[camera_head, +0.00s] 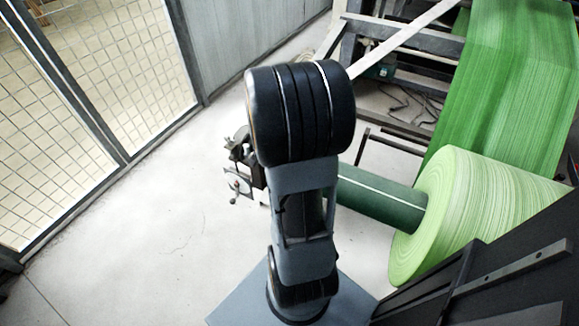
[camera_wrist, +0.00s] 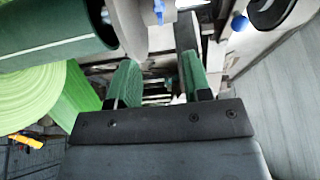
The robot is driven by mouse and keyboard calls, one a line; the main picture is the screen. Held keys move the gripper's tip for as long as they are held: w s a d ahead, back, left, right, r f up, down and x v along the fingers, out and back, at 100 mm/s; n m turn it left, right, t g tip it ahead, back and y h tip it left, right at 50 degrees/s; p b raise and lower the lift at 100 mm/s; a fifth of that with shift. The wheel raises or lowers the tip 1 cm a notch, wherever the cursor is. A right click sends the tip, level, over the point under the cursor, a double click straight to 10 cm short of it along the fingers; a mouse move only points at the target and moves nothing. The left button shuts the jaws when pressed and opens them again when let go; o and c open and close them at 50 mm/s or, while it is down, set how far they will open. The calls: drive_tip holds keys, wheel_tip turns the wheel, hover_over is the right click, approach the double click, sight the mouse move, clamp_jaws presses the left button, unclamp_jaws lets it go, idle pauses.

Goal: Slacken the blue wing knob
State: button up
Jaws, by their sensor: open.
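In the wrist view my gripper (camera_wrist: 158,76) is open, with its two green-padded fingers apart and nothing held between them. A narrow blue piece (camera_wrist: 158,11) shows at the top edge, beyond the fingers and roughly in line with the gap; it looks like the blue wing knob, partly cut off by the frame. A round blue knob (camera_wrist: 239,23) shows farther right, beside a dark round part. Neither blue piece touches the fingers. In the head view my arm hides my gripper, and no blue knob can be made out.
A dark green roller (camera_head: 380,196) joins a large light green roll (camera_head: 470,210) on the right. A dark mechanism with a crank (camera_head: 240,172) stands left of my arm. A mesh fence (camera_head: 140,70) runs along the left. The pale floor (camera_head: 150,240) between is clear.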

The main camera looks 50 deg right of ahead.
drive_tip(key=b+x, duration=0.3)
drive_tip(key=x, duration=1)
drive_tip(key=shift+d+f, duration=0.1)
drive_tip(key=shift+d, duration=0.05)
clamp_jaws()
